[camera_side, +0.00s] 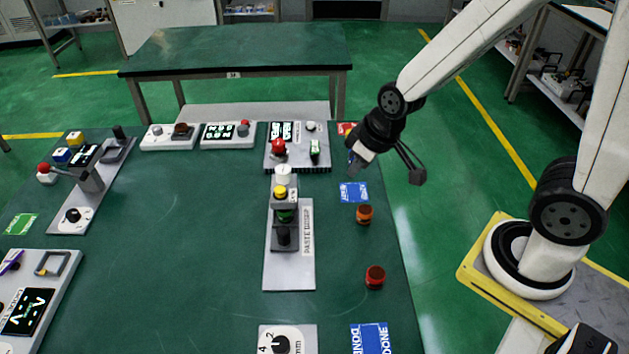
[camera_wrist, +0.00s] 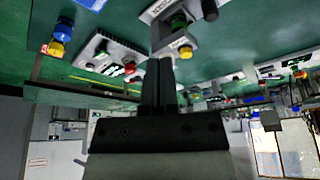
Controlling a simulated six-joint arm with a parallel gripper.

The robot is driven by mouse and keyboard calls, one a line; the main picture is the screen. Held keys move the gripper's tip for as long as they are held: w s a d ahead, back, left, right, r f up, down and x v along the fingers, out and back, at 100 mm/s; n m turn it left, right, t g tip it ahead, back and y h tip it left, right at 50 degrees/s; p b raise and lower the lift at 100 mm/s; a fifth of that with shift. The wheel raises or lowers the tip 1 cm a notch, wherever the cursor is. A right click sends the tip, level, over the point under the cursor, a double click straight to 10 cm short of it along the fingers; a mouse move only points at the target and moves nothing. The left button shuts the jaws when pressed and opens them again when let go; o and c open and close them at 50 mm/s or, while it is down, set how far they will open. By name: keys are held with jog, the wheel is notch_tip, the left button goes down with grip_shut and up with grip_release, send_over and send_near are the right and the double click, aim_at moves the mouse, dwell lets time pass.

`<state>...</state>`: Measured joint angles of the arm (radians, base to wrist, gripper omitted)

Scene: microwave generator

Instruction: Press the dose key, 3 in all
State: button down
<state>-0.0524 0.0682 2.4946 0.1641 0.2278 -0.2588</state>
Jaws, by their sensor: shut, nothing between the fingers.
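The paste dispenser (camera_side: 305,270) stands on the right half of the green table, a grey base plate with its name printed on it. A yellow button (camera_side: 281,191) sits on its dark upright, with a white cap (camera_side: 283,174) behind it and a green part below. I cannot read which part is the dose key.
An orange jar (camera_side: 365,214) and a red jar (camera_side: 375,277) stand right of the dispenser. A blue card (camera_side: 354,192) lies behind them. A panel with a red knob (camera_side: 278,147) stands behind the dispenser. The table's middle left is clear.

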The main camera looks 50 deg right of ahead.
aim_at(283, 190)
jog(key=w+a+n+t, duration=0.2)
jog(key=w+a+n, duration=0.1)
jog(key=w, duration=0.4)
jog(key=w+a+r+n+t+h, duration=0.1)
jog(key=w+a+n+t, duration=0.2)
jog(key=w, duration=0.4)
jog(key=shift+a+n, duration=0.3)
jog(key=shift+a, duration=0.05)
jog(key=shift+f, duration=0.15)
jog(key=shift+f, duration=4.2)
jog(key=shift+f, duration=0.2)
jog(key=shift+f, duration=0.25)
